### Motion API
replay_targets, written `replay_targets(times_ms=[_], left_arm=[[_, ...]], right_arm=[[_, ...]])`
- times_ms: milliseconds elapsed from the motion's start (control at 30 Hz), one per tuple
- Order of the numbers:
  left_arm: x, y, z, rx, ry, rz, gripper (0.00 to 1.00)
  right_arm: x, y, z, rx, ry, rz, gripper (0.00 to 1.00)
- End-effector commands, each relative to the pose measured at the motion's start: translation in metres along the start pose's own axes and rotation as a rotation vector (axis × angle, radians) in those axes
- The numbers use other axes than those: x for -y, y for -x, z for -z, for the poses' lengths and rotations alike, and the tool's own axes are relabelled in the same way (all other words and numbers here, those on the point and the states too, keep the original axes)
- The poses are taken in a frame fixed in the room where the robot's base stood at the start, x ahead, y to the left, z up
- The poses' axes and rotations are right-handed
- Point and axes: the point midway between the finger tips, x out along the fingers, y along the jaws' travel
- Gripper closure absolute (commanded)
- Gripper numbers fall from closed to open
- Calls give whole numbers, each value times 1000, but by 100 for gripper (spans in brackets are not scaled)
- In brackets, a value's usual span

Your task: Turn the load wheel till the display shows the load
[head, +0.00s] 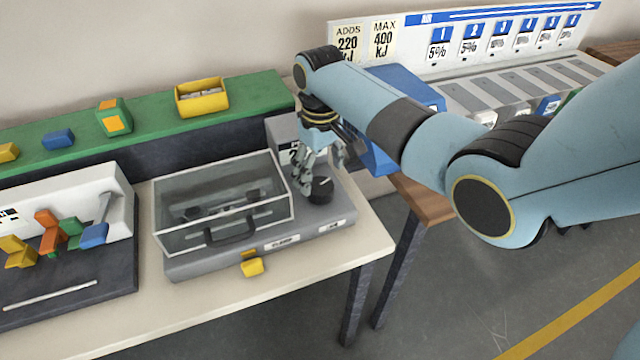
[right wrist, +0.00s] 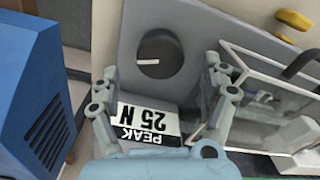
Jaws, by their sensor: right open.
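The load wheel (head: 320,190) is a black round knob on the grey machine base, right of the clear-sided box. In the right wrist view the wheel (right wrist: 160,52) shows a short white mark on its face. The display (right wrist: 148,125) appears upside down there and reads PEAK 25 N. In the head view it is mostly hidden behind my gripper. My right gripper (head: 322,170) points down just above the wheel, open. In the wrist view its fingers (right wrist: 160,78) stand apart, with the wheel beyond and between them; I cannot tell whether they touch it. My left gripper is not in view.
The clear box (head: 225,205) with a dark handle stands close left of the wheel. A yellow piece (head: 253,267) sits at the machine's front. A blue housing (right wrist: 40,95) stands beside the gripper. A white fixture (head: 75,215) with coloured knobs is at left.

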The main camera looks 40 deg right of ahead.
Motion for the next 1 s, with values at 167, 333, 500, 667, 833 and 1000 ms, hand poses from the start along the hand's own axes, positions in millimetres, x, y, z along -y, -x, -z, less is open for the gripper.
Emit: replay_targets(times_ms=[167, 333, 500, 667, 833, 1000], left_arm=[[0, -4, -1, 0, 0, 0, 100], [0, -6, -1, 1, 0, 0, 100], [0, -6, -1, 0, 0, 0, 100], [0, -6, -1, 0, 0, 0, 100], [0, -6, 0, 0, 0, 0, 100], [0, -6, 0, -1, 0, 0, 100]], right_arm=[[0, -30, 0, 0, 0, 1, 21], [0, -43, 0, -2, 0, 0, 21], [0, -45, 0, -2, 0, 0, 21], [0, -45, 0, -2, 0, 0, 26], [0, -45, 0, -2, 0, 0, 48], [0, -45, 0, -2, 0, 0, 70]])
